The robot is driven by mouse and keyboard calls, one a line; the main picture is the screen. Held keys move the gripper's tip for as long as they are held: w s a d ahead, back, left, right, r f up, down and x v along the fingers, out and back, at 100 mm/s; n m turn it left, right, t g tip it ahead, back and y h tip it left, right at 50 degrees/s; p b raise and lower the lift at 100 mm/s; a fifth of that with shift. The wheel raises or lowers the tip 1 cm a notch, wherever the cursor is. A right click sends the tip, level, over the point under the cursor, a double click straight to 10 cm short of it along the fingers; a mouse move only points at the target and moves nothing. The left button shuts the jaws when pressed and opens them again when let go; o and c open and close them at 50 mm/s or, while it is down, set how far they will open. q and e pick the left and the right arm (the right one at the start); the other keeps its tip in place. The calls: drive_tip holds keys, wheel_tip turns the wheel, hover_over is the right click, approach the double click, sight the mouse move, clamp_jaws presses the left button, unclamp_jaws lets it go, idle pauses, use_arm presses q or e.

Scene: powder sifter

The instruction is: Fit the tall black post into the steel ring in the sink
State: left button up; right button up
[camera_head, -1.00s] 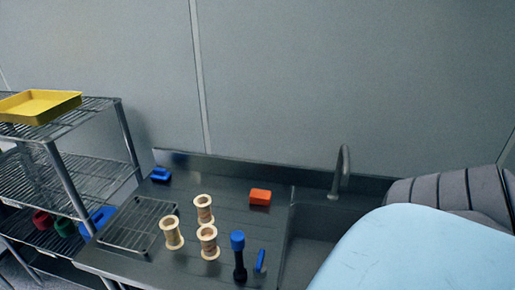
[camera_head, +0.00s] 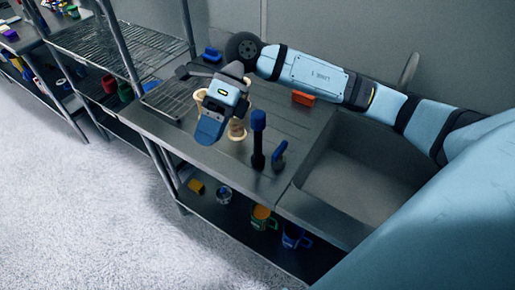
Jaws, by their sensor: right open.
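The tall black post (camera_head: 258,149) with a blue top stands upright on the steel counter, left of the sink (camera_head: 345,190). No steel ring shows in the visible part of the sink; part of the basin is hidden by my arm. My right gripper (camera_head: 206,112) reaches in from the right, over the counter and left of the post. It is open, apart from the post, and hangs over the wooden spools (camera_head: 238,131), partly covering them. My left gripper is not in view.
A small blue-handled item (camera_head: 279,155) stands just right of the post. An orange block (camera_head: 303,98) lies behind, under my arm. A wire rack (camera_head: 172,98) and a blue object (camera_head: 212,54) are at the counter's left. Mugs (camera_head: 263,217) sit on the shelf below.

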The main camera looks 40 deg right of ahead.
drive_tip(key=w+d+r+t+h+b, duration=0.1)
drive_tip(key=w+d+t+h, duration=0.15)
drive_tip(key=d+h, duration=0.45)
drive_tip(key=m+t+h, duration=0.1)
drive_tip(key=h, duration=0.1)
approach(261, 114)
wheel_tip(261, 114, down, 7)
drive_tip(key=shift+a+f, duration=0.1)
drive_tip(key=shift+f, duration=0.05)
drive_tip(key=shift+f+p, duration=0.5)
drive_tip(key=shift+f, duration=2.15)
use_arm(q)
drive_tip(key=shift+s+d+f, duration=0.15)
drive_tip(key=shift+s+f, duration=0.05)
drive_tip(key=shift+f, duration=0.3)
use_arm(e)
clamp_jaws()
